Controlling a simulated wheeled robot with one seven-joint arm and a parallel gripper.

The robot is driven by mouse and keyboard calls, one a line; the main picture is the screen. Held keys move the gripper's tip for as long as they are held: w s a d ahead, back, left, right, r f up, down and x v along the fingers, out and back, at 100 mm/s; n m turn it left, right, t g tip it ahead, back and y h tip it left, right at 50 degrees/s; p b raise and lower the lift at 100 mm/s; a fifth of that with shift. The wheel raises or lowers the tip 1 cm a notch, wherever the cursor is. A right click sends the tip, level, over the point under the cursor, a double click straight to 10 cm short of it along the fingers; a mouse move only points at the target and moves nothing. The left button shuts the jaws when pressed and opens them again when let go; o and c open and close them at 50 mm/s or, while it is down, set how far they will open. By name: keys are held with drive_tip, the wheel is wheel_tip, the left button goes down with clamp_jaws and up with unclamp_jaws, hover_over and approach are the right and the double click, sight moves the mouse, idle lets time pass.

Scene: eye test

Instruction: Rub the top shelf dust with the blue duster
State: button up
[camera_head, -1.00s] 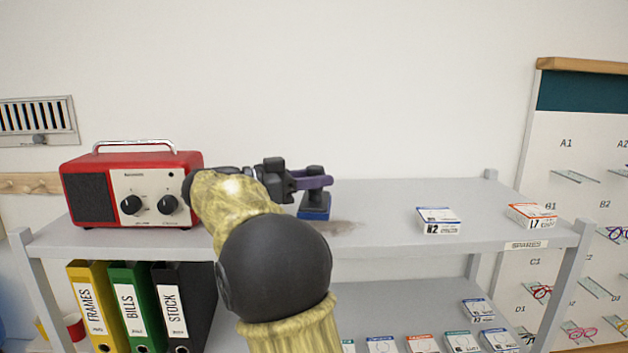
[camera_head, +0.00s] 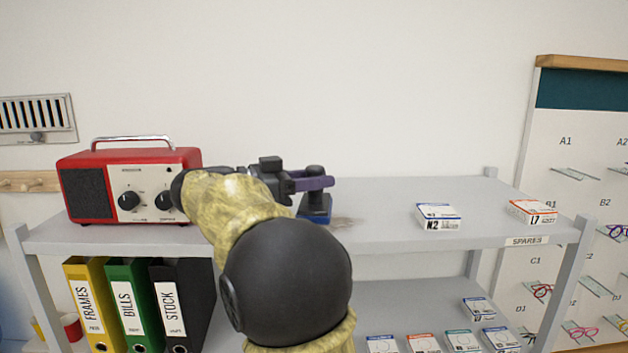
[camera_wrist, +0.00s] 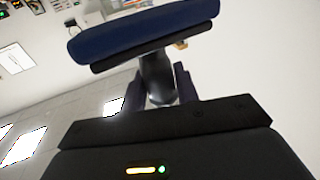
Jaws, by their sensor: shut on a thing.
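The blue duster (camera_head: 314,218) is on the top shelf (camera_head: 390,232), its blue pad down at the board and its dark knob handle up. I cannot tell for sure that the pad touches the board. My gripper (camera_head: 314,183), with purple fingers, is shut on the handle. A faint brownish dust patch (camera_head: 345,223) shows just right of the pad; the pad may hide more of it. In the wrist view the duster's blue pad (camera_wrist: 145,30) and dark handle stand beyond my gripper fingers (camera_wrist: 159,90).
A red radio (camera_head: 129,185) stands left on the top shelf, close to my arm. Two small boxes, N2 (camera_head: 438,216) and L7 (camera_head: 532,211), sit at the right. The board between dust and N2 is clear. Binders (camera_head: 130,300) and small boxes are below.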

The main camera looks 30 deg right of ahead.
drive_tip(key=shift+w+a, duration=0.1)
drive_tip(key=shift+w+a+r+p, duration=0.1)
drive_tip(key=shift+w+a+p, duration=0.5)
drive_tip(key=shift+a, duration=0.35)
drive_tip(key=shift+w+d+r+p, duration=0.15)
drive_tip(key=shift+w+d+p, duration=0.15)
drive_tip(key=shift+p, duration=0.15)
drive_tip(key=shift+w+d+p, duration=0.45)
drive_tip(key=shift+w+p, duration=0.25)
drive_tip(key=shift+w, duration=0.1)
drive_tip(key=shift+w+d, duration=0.2)
drive_tip(key=shift+w, duration=0.2)
